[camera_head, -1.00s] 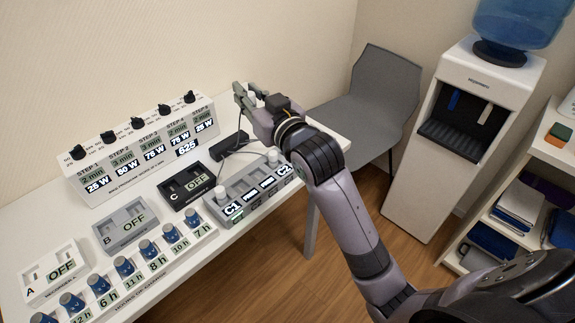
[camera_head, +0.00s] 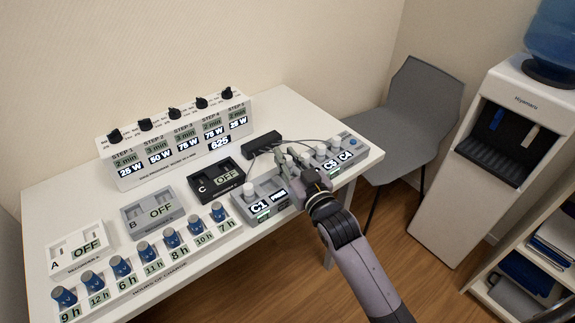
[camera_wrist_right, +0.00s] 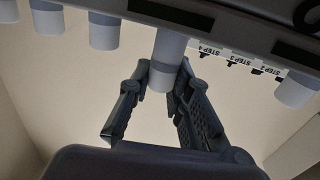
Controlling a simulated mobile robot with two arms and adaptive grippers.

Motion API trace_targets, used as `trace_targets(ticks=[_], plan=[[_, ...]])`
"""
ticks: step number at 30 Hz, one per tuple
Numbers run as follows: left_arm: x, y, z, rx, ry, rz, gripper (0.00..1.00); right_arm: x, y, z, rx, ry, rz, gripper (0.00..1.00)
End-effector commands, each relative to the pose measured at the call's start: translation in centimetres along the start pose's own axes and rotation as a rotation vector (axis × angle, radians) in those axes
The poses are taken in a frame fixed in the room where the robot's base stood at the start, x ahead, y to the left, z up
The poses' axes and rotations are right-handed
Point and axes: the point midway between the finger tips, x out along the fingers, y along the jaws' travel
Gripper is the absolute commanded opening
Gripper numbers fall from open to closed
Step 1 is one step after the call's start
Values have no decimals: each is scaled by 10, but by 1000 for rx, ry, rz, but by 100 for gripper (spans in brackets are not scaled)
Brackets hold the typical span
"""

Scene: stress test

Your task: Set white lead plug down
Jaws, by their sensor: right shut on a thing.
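My right gripper (camera_head: 290,157) is low over the grey console (camera_head: 268,214) with the C1 to C4 displays, at the right part of the table. In the right wrist view, which is upside down, its fingers (camera_wrist_right: 163,88) close around the end of a white lead plug (camera_wrist_right: 169,48). This plug stands in line with other white plugs along the console. Whether it is fully seated in a socket is hidden. Another white plug (camera_head: 248,190) stands at the left end of the console. My left gripper is not in view.
Thin cables run from a black box (camera_head: 263,141) behind the console. Recorder C (camera_head: 217,180) and a row of blue knobs lie to the left, with the step panel (camera_head: 180,146) behind. A grey chair (camera_head: 410,110) stands right of the table.

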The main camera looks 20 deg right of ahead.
Motion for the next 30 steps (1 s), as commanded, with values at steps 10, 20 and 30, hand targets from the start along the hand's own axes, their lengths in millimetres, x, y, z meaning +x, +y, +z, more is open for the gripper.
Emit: trace_targets(ticks=[10,20,30], plan=[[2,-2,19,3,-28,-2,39,0,0,21,0,1,0,0],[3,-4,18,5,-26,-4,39,0,0,24,0,0,0,26],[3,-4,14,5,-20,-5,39,0,0,24,0,0,0,38]])
